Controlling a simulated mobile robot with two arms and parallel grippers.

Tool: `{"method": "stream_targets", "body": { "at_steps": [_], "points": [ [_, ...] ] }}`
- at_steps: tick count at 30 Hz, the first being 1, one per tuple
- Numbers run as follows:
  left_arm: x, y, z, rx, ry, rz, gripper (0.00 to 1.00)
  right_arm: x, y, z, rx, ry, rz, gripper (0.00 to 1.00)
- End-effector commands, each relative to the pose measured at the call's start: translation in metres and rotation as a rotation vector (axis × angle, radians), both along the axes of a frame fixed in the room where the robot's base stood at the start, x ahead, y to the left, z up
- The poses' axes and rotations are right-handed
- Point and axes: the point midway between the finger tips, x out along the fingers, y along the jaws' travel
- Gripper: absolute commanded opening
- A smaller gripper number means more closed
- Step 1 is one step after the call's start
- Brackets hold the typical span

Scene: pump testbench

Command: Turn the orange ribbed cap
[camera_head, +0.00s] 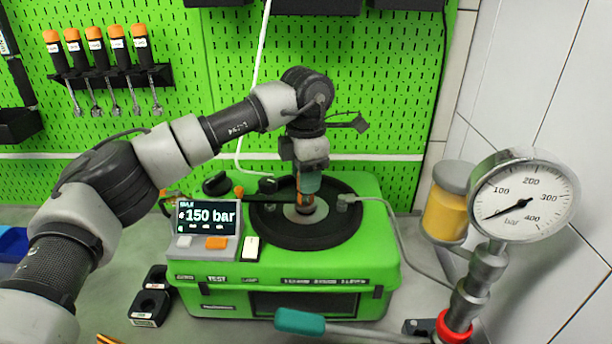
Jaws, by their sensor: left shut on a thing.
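The green pump testbench (375,215) stands on the bench top, with a round black plate (268,228) on its top. My left arm comes in from the left and its gripper (305,196) points straight down over the middle of that plate. The testbench display (208,217) reads 150 bar. My right gripper is not in view.
A pressure gauge (522,200) stands at the right on a metal stem, near a jar (446,212) of yellow liquid. A teal-handled tool (300,321) lies in front. A black block (150,308) sits front left. Orange-capped tools (95,48) hang on the green pegboard.

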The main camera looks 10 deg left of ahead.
Motion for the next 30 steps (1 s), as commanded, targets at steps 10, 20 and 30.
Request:
{"method": "stream_targets", "body": {
  "at_steps": [10,20,30],
  "points": [
    [0.0004,0.0003,0.0013,-0.001,-0.003,-0.111,0.12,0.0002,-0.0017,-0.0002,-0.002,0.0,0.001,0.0],
    [0.0004,0.0003,0.0014,0.0,-0.004,-0.125,0.12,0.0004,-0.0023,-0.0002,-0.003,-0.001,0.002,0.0],
    [0.0003,0.0003,0.001,-0.001,-0.003,-0.124,0.61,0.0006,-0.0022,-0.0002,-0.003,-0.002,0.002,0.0]
  ]
}}
